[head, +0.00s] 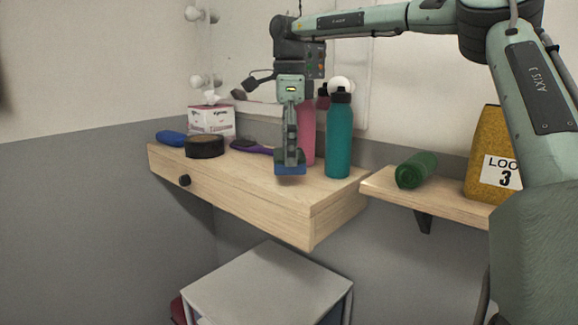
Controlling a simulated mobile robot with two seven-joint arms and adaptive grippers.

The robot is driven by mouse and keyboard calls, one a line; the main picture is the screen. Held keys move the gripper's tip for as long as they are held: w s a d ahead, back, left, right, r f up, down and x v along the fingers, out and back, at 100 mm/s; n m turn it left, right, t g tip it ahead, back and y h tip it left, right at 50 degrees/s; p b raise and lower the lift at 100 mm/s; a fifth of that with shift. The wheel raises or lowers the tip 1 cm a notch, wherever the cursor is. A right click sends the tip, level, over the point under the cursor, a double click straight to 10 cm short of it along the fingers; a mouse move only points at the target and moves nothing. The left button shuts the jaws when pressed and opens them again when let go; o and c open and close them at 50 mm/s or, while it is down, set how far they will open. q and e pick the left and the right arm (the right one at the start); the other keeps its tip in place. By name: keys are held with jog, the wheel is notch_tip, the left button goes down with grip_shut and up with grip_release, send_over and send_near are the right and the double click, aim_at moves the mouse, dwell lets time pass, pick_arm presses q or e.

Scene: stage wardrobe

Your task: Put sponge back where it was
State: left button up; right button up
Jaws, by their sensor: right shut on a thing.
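The sponge (290,170) is a small blue block in the head view, at the tips of my right gripper (291,158). My right gripper points down and is shut on the sponge. It is over the front right part of the wooden drawer shelf (250,186). I cannot tell whether the sponge touches the shelf top or hangs just above it. The fingers hide part of the sponge. My left gripper is not in view.
A teal bottle (339,135) and a pink bottle (306,132) stand close behind and right of the gripper. A purple brush (252,147), black round tin (205,147), blue item (171,138) and tissue box (211,122) are left. A green roll (416,170) lies on the right shelf.

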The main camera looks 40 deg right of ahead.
jog(key=shift+f, duration=1.95)
jog(key=o, duration=1)
jog(key=shift+r, duration=0.1)
notch_tip(320, 180, up, 12)
jog(key=shift+r, duration=0.1)
